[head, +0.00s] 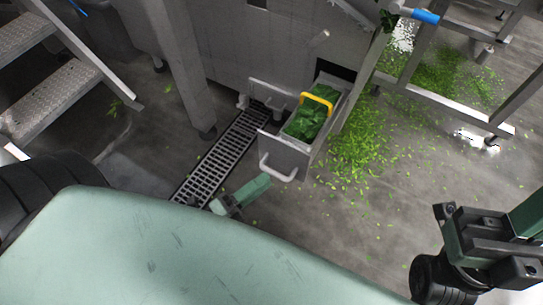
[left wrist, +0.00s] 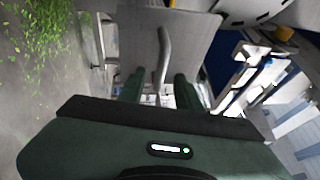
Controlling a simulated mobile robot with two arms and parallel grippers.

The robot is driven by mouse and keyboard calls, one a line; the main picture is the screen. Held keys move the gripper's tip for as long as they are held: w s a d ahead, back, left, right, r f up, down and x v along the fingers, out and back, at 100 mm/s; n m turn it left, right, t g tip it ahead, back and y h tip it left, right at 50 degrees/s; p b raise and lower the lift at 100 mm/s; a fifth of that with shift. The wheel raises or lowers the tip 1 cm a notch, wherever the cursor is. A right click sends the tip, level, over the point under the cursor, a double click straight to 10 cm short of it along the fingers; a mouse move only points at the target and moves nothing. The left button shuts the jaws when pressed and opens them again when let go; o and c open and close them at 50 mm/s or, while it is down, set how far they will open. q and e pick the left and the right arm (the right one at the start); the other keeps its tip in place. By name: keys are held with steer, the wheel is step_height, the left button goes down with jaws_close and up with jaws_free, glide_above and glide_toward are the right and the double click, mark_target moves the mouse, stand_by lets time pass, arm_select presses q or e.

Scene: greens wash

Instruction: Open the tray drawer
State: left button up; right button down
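The tray drawer (head: 287,155) stands out from the steel machine in the head view, with a dark opening behind it. Inside are green leaves (head: 305,121) and a yellow handle (head: 316,100). The drawer's front has a pale bar handle (head: 278,171), which also shows in the left wrist view (left wrist: 163,55). My left gripper (head: 258,188) is just short of this handle in the head view. In the left wrist view its two fingers (left wrist: 158,88) are apart, with the handle lying between and beyond them. My right gripper (head: 485,240) is at the lower right, away from the drawer.
A floor drain grate (head: 222,155) runs beside the drawer. Green scraps (head: 360,150) litter the floor to its right. Metal steps (head: 45,95) stand at the left, and a steel frame (head: 450,115) at the upper right.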

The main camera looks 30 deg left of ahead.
arm_select(q)
steer(key=shift+v, duration=1.7)
